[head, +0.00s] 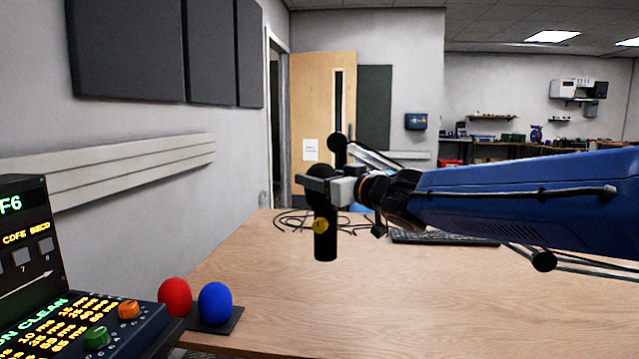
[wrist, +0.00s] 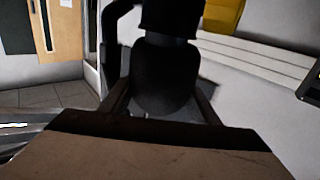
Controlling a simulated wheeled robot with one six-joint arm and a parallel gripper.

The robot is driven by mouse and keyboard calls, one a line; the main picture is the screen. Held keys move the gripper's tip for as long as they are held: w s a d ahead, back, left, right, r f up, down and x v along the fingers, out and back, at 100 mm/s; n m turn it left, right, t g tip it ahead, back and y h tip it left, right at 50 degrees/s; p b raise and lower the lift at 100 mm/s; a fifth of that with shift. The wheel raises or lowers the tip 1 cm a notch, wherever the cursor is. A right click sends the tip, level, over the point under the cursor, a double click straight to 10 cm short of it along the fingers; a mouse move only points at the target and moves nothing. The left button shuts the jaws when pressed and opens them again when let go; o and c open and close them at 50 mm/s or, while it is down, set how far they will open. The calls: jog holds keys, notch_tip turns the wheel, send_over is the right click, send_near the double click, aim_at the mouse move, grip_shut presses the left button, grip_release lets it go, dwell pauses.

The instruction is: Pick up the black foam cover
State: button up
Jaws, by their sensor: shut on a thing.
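A black foam cover (head: 320,172) with a rounded top sits on the upper end of an upright black microphone (head: 325,240) with a yellow badge. My gripper (head: 318,185) reaches in from the right and is shut on the cover above the desk. In the wrist view the cover (wrist: 165,78) fills the space between the two dark fingers, and the dark microphone body (wrist: 170,18) adjoins it at the top. I cannot tell whether the cover has shifted on the microphone. The fingers hide part of the cover's lower edge in the head view.
A red foam cover (head: 174,296) and a blue one (head: 215,303) stand on a dark pad (head: 228,324) at the desk's left. A control console (head: 60,325) is left of them. Cables (head: 290,222) and a keyboard (head: 440,238) lie behind. The front desk (head: 400,310) is clear.

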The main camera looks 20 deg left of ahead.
notch_tip(320, 180, up, 2)
jog(key=shift+r, duration=0.1)
jog(key=shift+s+f+y, duration=0.1)
jog(key=shift+f+y, duration=0.15)
jog(key=shift+y, duration=0.05)
jog(key=shift+d, duration=0.1)
jog(key=shift+s+d+f+t+y, duration=0.1)
jog(key=shift+s+d+t+y, duration=0.1)
jog(key=shift+d+t+y, duration=0.35)
jog(key=shift+s+d+f+t+y, duration=0.1)
jog(key=shift+s+d+t+y, duration=0.2)
jog(key=shift+y, duration=0.35)
jog(key=r, duration=0.2)
jog(key=d+r, duration=0.1)
jog(key=r, duration=0.1)
jog(key=s+d+r, duration=0.1)
jog(key=r, duration=0.1)
jog(key=shift+r, duration=0.1)
jog(key=shift+s+d+r+g+h, duration=0.6)
jog(key=shift+s+d, duration=2)
jog(key=shift+d, duration=1.75)
jog(key=shift+s+d+r+g+h, duration=0.25)
jog(key=shift+s+d+h, duration=0.55)
jog(key=shift+s+d, duration=2.65)
notch_tip(320, 180, up, 10)
jog(key=w+d, duration=0.1)
jog(key=shift+w+d+f, duration=0.2)
jog(key=shift+w+d, duration=0.15)
jog(key=shift+d, duration=0.05)
